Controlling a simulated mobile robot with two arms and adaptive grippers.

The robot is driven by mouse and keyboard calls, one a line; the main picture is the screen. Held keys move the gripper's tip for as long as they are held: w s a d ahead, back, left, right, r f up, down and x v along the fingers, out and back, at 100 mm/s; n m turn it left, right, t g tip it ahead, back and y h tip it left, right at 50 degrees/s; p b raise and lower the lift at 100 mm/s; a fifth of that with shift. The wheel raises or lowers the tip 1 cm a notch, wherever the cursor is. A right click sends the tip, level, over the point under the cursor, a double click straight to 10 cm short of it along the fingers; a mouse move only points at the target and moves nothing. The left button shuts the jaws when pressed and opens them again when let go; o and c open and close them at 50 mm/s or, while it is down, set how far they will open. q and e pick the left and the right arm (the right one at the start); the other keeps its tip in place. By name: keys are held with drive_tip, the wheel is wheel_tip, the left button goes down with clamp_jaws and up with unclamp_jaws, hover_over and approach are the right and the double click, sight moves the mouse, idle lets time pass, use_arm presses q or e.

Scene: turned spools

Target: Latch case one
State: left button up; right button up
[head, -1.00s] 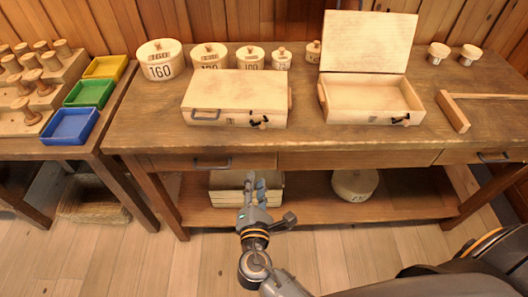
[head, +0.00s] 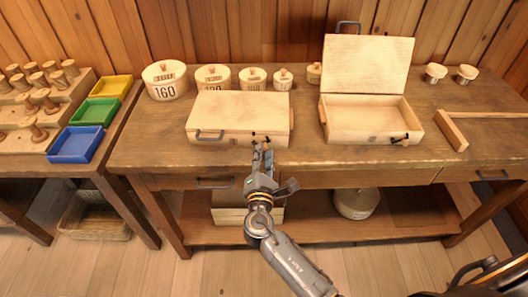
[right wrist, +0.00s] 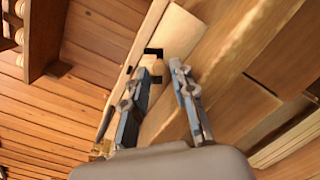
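A pale wooden case (head: 238,108) stands on the workbench with its lid down. A dark handle (head: 207,136) is at the left of its front, and a small latch with dark parts (head: 258,137) is near the right. My right gripper (head: 262,151) is in front of this latch. In the right wrist view, the fingers of my right gripper (right wrist: 157,72) are apart, with the wooden latch piece (right wrist: 155,68) just beyond them; I cannot tell whether they touch. A second case (head: 368,119) stands open to the right. My left gripper is out of view.
Round lidded boxes, one marked 160 (head: 165,82), stand behind the closed case. A wooden square (head: 452,131) lies right of the open case. Coloured trays, including a blue one (head: 75,146), sit on the left table.

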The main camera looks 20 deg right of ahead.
drive_tip(key=shift+w+d, duration=0.1)
drive_tip(key=shift+w, duration=0.2)
clamp_jaws()
